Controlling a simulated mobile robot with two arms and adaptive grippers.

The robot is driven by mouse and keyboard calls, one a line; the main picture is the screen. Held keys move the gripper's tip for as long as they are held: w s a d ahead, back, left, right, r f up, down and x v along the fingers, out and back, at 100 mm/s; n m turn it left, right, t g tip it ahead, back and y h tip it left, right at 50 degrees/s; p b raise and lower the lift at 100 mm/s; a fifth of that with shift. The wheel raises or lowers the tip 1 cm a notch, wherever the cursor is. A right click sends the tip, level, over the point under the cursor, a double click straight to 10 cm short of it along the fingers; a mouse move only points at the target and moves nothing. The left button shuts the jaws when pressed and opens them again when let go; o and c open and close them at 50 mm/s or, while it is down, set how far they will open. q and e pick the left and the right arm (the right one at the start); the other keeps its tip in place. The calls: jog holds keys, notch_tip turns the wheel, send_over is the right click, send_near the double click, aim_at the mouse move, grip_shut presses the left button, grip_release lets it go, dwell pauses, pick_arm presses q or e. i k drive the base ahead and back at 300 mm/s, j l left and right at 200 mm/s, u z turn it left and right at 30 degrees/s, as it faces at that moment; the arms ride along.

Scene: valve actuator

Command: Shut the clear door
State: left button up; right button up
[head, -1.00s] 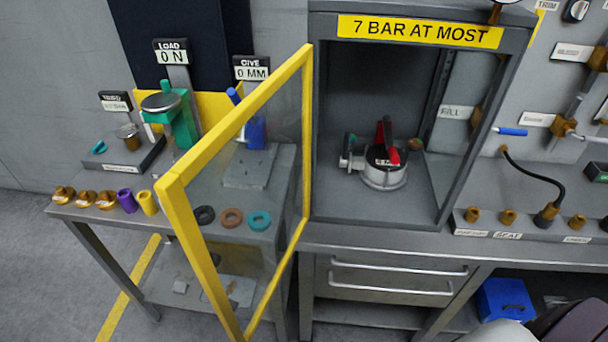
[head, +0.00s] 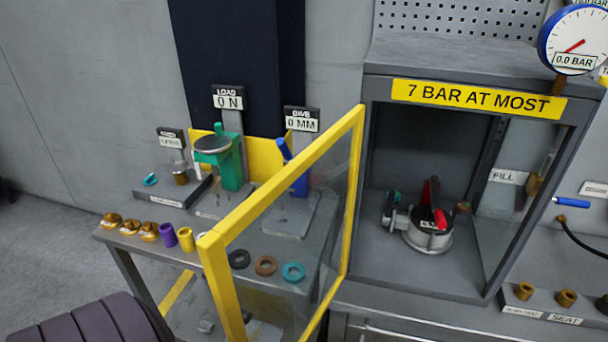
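The clear door (head: 225,290) has a yellow frame and a transparent pane. It stands wide open, hinged at the left side of the grey cabinet (head: 376,210) and swung out toward me. Inside the cabinet, a round metal actuator (head: 428,238) with a red and black top sits on the floor. Neither gripper's fingers show in the head view.
A side table left of the door holds a green press (head: 228,165), a blue device (head: 293,175), a purple sleeve (head: 169,236) and rings, including a teal ring (head: 293,272). A pressure gauge (head: 575,40) reads 0.0 bar. Fittings stand on the right bench.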

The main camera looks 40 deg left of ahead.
aim_at(210, 248)
jog(key=k+j, duration=0.1)
jog(key=j, duration=0.6)
jog(key=j+z, duration=0.15)
jog(key=j, duration=0.6)
jog(key=k, duration=0.05)
